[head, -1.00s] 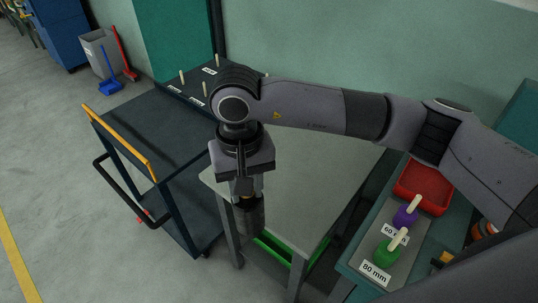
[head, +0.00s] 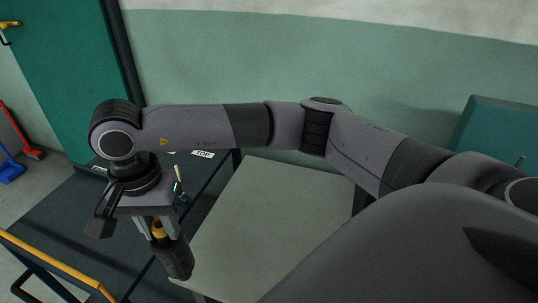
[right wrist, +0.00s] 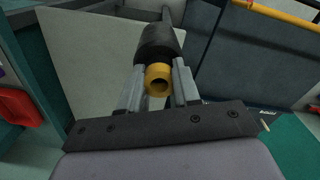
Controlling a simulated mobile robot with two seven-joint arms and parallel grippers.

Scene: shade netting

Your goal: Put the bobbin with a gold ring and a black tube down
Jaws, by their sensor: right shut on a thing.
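My right gripper (head: 157,226) is shut on the bobbin with a black tube (head: 177,260) and a gold ring (head: 158,230). The bobbin hangs tilted below the jaws, gold ring at the upper end, in front of the gap between the dark trolley and the grey table. In the right wrist view the gold ring (right wrist: 158,78) sits between the fingers (right wrist: 158,90), and the black tube (right wrist: 158,42) points away from the palm. No support is seen touching the bobbin. My left gripper is not in view.
The dark trolley (head: 75,225) with a yellow handle (head: 50,262) stands at left. Near its back are a pale peg (head: 179,175) and a "TOP" label (head: 203,154), partly behind my arm. The grey table (head: 270,215) is bare. A red tray (right wrist: 18,105) shows in the right wrist view.

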